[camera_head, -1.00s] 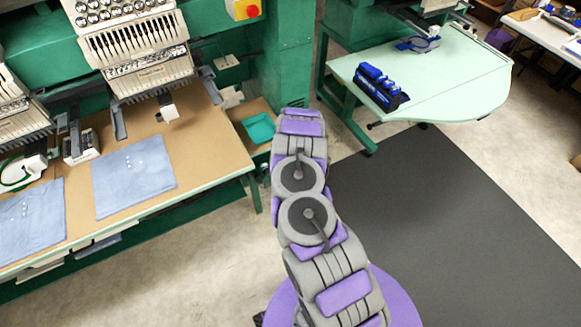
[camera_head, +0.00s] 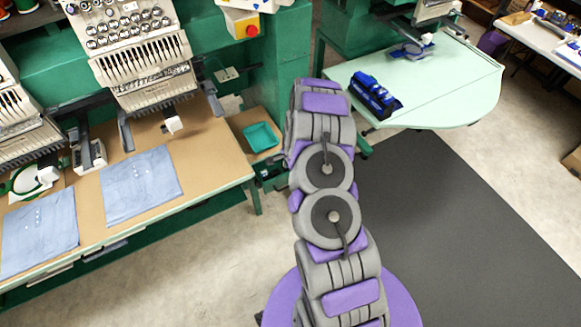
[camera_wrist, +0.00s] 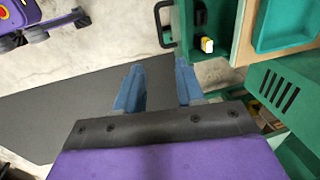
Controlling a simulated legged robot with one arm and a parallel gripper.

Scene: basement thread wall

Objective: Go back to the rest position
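My gripper (camera_wrist: 158,86) shows in the wrist view as two blue fingers. They stand apart with bare floor and dark mat behind the gap and nothing between them. In the head view my gripper is hidden behind my grey and purple arm, which rises in the middle of the picture.
The embroidery table (camera_head: 90,215) with folded blue cloths (camera_head: 141,186) is at left. A teal tray (camera_head: 262,137) lies near my arm; it also shows in the wrist view (camera_wrist: 285,25). A pale green table (camera_head: 440,95) holds a blue-black object (camera_head: 375,95). The dark mat (camera_head: 440,220) is clear.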

